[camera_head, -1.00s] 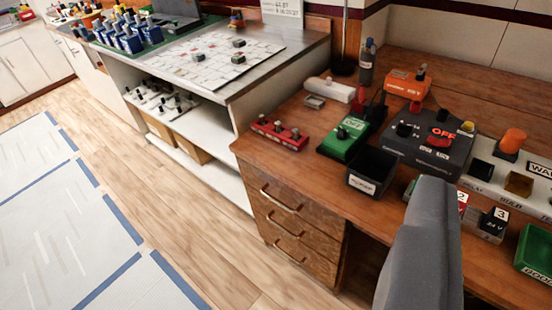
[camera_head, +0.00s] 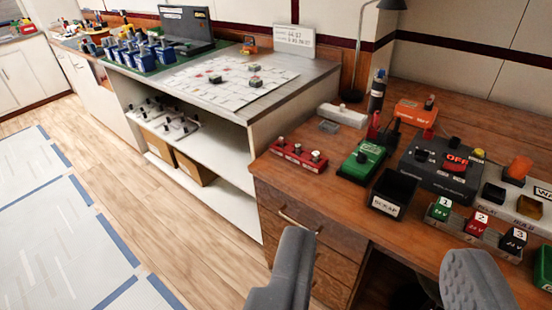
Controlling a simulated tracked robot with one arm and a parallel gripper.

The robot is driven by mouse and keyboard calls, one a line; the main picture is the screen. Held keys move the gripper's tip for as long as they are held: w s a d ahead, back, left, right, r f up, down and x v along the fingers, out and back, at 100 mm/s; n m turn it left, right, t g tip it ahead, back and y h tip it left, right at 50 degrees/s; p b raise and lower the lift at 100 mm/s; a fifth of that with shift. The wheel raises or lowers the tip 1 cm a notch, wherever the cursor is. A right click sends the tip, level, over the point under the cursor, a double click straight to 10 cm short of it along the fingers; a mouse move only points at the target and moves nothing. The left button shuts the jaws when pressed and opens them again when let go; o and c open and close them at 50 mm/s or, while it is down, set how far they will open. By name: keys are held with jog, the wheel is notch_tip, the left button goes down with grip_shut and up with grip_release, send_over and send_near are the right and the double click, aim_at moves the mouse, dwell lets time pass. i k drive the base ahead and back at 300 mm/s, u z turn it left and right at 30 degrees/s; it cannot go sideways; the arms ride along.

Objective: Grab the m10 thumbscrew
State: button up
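I cannot single out the m10 thumbscrew; no size label is legible. A red block (camera_head: 298,155) with several small knob-like pieces on top stands near the left front of the wooden desk. White trays (camera_head: 165,121) on the upper shelf of the left bench hold several small dark-topped upright pieces. A smooth grey slab at the bottom centre appears to be part of my gripper (camera_head: 288,270). It is in front of the desk drawers, well apart from both groups.
The wooden desk (camera_head: 275,172) also bears a black SCRAP box (camera_head: 387,206), a green device (camera_head: 361,160), a dark control box (camera_head: 440,168) and numbered blocks. A lamp (camera_head: 362,50) stands behind. The floor at left is clear.

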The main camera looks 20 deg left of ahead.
aim_at(316, 157)
jog(key=u, duration=0.15)
jog(key=i, duration=1)
jog(key=z, duration=0.05)
